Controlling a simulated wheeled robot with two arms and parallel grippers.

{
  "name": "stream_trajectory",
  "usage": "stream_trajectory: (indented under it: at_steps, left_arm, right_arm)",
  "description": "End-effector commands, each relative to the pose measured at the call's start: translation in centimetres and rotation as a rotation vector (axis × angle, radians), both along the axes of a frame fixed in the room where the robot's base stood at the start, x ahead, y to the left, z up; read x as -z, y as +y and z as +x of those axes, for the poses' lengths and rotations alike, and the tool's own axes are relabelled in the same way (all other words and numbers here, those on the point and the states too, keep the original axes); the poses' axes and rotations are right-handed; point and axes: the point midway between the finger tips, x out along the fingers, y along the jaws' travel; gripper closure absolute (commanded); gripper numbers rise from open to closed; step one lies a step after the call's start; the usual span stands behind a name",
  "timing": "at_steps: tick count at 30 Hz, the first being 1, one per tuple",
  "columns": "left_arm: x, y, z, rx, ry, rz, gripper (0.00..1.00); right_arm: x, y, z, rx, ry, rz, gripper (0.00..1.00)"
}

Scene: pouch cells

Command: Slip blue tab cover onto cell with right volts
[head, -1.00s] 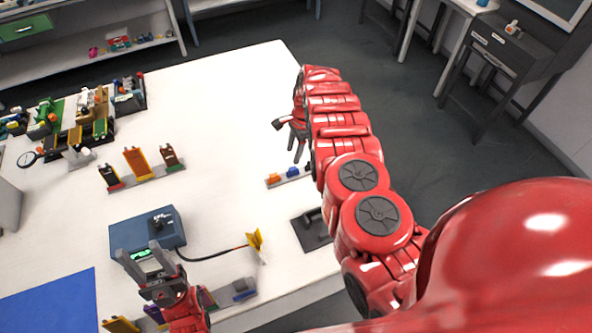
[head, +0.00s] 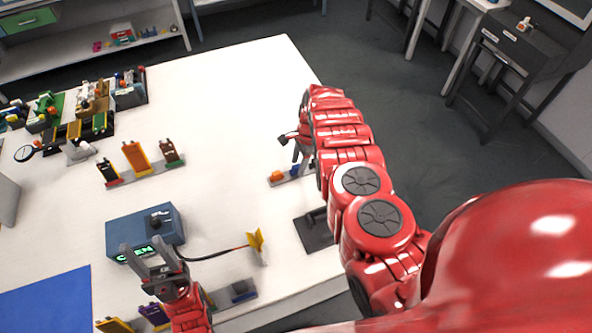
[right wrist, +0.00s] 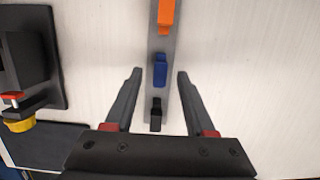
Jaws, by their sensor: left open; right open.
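In the right wrist view my right gripper (right wrist: 155,100) is open, its two fingers on either side of a grey strip (right wrist: 161,95). The blue tab cover (right wrist: 160,72) stands on that strip between the fingertips, not gripped. An orange cover (right wrist: 166,15) and a black one (right wrist: 156,115) are on the same strip. In the head view the blue cover (head: 294,170) is partly hidden by my right gripper (head: 299,154). Three cells, black (head: 107,170), orange (head: 135,157) and brown (head: 169,151), stand in a rack. My left gripper (head: 141,250) is open beside the blue meter box (head: 150,225).
The meter's green display (head: 134,254) appears to read OPEN. A cable runs to a yellow piece (head: 256,243). More cells (head: 115,326) stand at the near edge. A dark holder (head: 314,230) lies right. A blue mat (head: 45,300) is near left. The table middle is clear.

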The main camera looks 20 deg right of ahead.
Motion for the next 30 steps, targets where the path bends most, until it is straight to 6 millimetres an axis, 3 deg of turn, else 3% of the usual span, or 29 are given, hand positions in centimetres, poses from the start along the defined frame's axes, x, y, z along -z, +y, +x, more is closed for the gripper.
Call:
stream_trajectory:
  at_steps: [1, 10, 17, 30]
  left_arm:
    - [0.0, 0.0, 0.0, 0.000, 0.000, 0.000, 0.50]
    - [0.0, 0.0, 0.0, 0.000, 0.000, 0.000, 0.50]
    - [-0.3, 0.0, 0.0, 0.000, 0.000, 0.000, 0.50]
    - [-1.9, 0.0, 0.0, 0.000, 0.000, 0.000, 0.50]
  right_arm:
    - [0.0, 0.0, 0.0, 0.000, 0.000, 0.000, 0.47]
    - [0.0, 0.0, 0.0, -0.001, 0.000, 0.000, 1.00]
    - [-0.3, 0.0, 0.0, -0.001, 0.001, 0.000, 1.00]
    - [-2.8, 0.1, 0.0, -0.001, 0.001, 0.001, 1.00]
